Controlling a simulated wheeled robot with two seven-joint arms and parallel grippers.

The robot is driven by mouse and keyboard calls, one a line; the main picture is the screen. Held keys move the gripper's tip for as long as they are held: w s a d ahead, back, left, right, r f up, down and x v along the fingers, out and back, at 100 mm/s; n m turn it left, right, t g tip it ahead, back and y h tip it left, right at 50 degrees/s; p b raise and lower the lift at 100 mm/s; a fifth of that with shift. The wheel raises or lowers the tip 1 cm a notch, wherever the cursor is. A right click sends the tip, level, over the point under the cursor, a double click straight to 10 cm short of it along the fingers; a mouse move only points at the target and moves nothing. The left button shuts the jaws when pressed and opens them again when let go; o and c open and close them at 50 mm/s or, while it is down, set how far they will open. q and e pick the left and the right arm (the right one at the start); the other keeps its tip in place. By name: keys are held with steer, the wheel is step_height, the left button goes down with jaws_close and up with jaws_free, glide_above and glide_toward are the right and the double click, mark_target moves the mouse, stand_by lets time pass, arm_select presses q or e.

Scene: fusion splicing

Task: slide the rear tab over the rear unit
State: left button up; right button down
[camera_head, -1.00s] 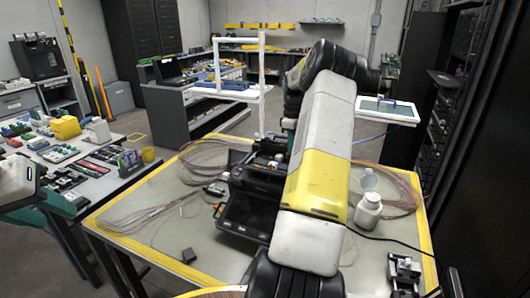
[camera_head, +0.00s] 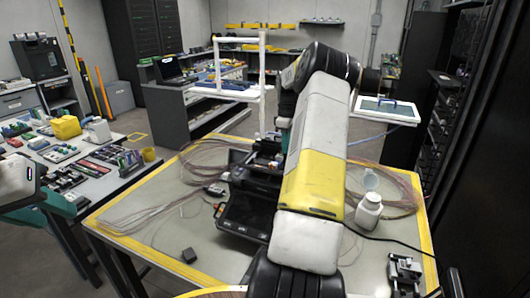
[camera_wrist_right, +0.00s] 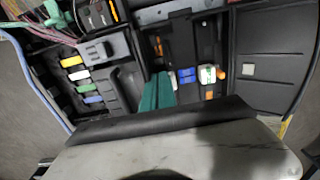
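The black splicer (camera_head: 248,205) stands on the yellow-edged table, partly hidden behind my right arm. In the right wrist view its open body (camera_wrist_right: 125,95) shows a dark inner bay with small blue, white and orange parts. I cannot single out the rear tab or the rear unit with certainty. My right gripper (camera_wrist_right: 158,92) has its teal fingers together over the middle of the splicer, with nothing clear between them. In the head view it is mostly hidden by the arm. My left gripper (camera_head: 75,203) is at the left edge, away from the splicer; its finger gap is not clear.
A white bottle (camera_head: 369,210) stands right of my arm, near coiled fibres (camera_head: 400,190). The table's front left is mostly clear.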

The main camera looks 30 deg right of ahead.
steer(key=shift+w+a+r, duration=0.2)
steer(key=shift+a+r, duration=0.1)
steer(key=shift+r, duration=0.1)
steer(key=shift+s+d+r, duration=0.1)
steer(key=shift+d+r, duration=0.05)
steer(key=shift+r, duration=0.65)
steer(key=shift+s+d+r, duration=0.1)
steer(key=shift+r, duration=0.65)
steer(key=shift+s+d+r, duration=0.1)
steer(key=shift+d+r, duration=0.05)
steer(key=shift+r, duration=0.65)
